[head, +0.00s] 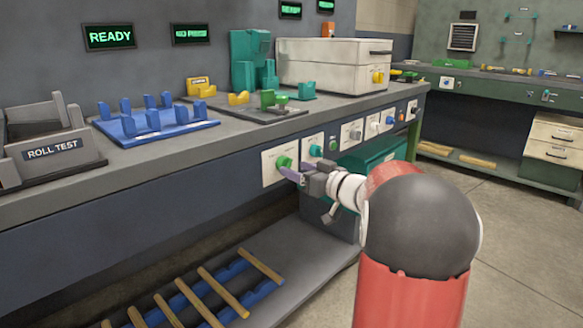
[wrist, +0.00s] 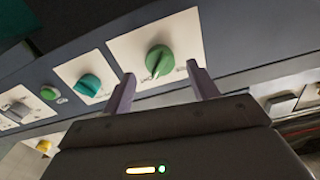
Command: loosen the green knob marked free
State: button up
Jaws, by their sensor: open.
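A green knob (wrist: 159,60) sits on a pale plate (wrist: 137,47) on the bench front. Small markings beside it are too small to read. The knob also shows in the head view (head: 284,162), at the left end of the row of controls. My gripper (wrist: 163,88) is open, with one finger on each side of the knob's picture position. The fingertips appear just short of the knob or beside it; I cannot tell whether they touch. In the head view my gripper (head: 288,173) reaches to the knob from the right.
A teal knob (wrist: 89,85) on its own plate is beside the green one. A teal box (head: 372,152) stands below the panel. The bench top (head: 190,140) overhangs the controls.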

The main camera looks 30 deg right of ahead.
aim_at(286, 165)
jog(key=shift+x, duration=1.5)
jog(key=c, duration=1)
